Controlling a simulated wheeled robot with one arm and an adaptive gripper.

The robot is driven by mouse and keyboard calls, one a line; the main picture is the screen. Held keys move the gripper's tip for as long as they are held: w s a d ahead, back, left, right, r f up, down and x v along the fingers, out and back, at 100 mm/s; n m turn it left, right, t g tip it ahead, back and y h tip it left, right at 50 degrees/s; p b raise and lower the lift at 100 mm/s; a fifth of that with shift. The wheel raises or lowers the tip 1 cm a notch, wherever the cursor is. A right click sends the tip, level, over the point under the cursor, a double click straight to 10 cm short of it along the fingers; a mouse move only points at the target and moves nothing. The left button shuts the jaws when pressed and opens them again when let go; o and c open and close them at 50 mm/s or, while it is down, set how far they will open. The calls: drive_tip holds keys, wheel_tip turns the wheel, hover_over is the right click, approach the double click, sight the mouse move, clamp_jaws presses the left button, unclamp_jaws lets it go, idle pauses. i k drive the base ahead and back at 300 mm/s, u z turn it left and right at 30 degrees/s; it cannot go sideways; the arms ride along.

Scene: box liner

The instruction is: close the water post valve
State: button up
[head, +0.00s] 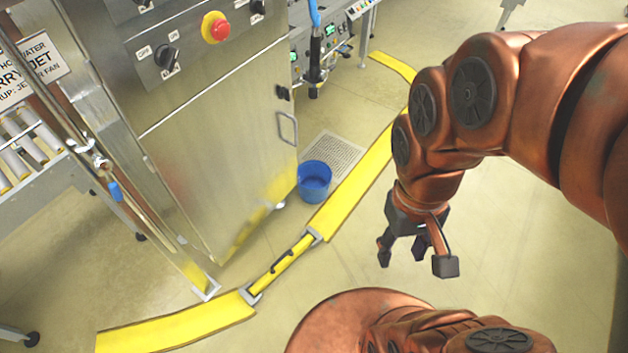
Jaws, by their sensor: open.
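A valve (100,163) sits on a slim metal pipe at the left, beside the steel cabinet. A blue lever handle (115,191) hangs down just below the valve, roughly along the pipe. Whether this is the water post valve, and whether it is open or shut, I cannot tell. My gripper (415,261) is open and empty, pointing down over bare floor to the right of the yellow floor strip. It is far from the valve, with the strip and the cabinet's front between them.
The steel cabinet (215,130) has a red stop button (216,27) and black knobs. A blue bucket (314,182) stands by a floor grate (332,155). Yellow strips (345,190) cross the floor, joined by a short yellow bar (283,265). A roller conveyor (35,150) stands left.

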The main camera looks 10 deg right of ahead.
sight(103, 165)
drive_tip(key=u, duration=1.65)
